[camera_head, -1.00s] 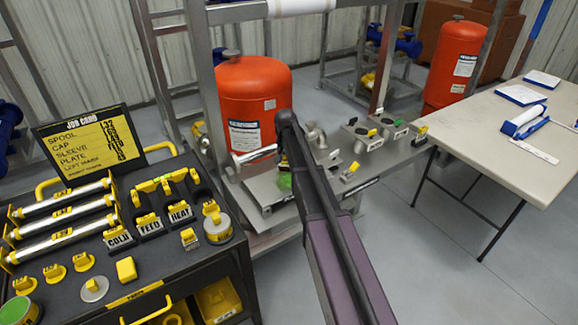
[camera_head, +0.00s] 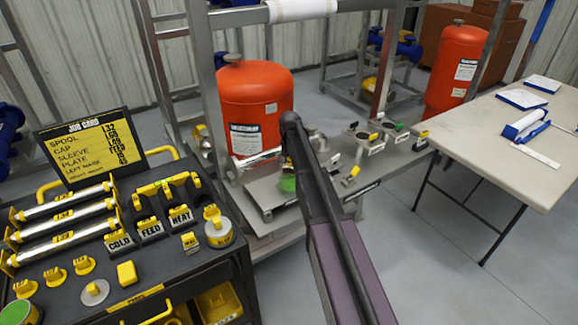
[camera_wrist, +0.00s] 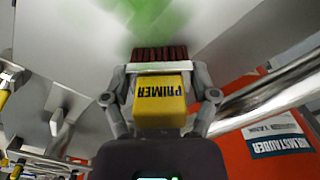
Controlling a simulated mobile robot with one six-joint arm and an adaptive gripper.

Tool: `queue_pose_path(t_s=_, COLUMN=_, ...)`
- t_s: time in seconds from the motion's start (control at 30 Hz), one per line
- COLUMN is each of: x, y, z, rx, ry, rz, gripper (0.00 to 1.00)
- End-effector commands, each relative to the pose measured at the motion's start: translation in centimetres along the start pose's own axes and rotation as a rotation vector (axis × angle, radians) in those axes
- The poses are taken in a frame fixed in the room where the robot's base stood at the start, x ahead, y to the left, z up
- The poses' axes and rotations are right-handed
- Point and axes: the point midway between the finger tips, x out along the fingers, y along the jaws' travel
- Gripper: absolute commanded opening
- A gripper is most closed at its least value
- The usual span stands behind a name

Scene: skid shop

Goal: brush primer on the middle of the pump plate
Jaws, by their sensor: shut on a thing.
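My gripper (camera_wrist: 160,98) is shut on the yellow primer brush (camera_wrist: 160,102), which is marked PRIMER and has dark red bristles. In the wrist view the bristles point at a pale grey plate surface (camera_wrist: 75,35). A blurred green patch (camera_wrist: 155,22) lies just beyond the bristle tips; I cannot tell whether the bristles touch the plate. In the head view the grey pump plate (camera_head: 262,198) lies on the skid in front of the orange tank, with a green spot (camera_head: 287,184) beside my arm. My arm hides the gripper and brush there.
An orange tank (camera_head: 254,105) stands close behind the plate, and a steel pipe (camera_wrist: 275,85) runs near my gripper. A black cart (camera_head: 190,262) with yellow-handled parts stands at left. A folding table (camera_head: 480,135) is at right, with clear floor before it.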

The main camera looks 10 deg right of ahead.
Motion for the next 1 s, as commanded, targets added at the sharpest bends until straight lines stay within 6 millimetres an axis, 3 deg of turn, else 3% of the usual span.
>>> queue_pose_path(t_s=0.33, x=0.0, y=0.2, z=0.2, rx=0.000, ry=0.000, rz=0.000, gripper=0.38)
queue_pose_path(t_s=1.0, x=0.2, y=2.4, z=2.4, rx=0.001, ry=0.000, rz=0.000, gripper=0.38)
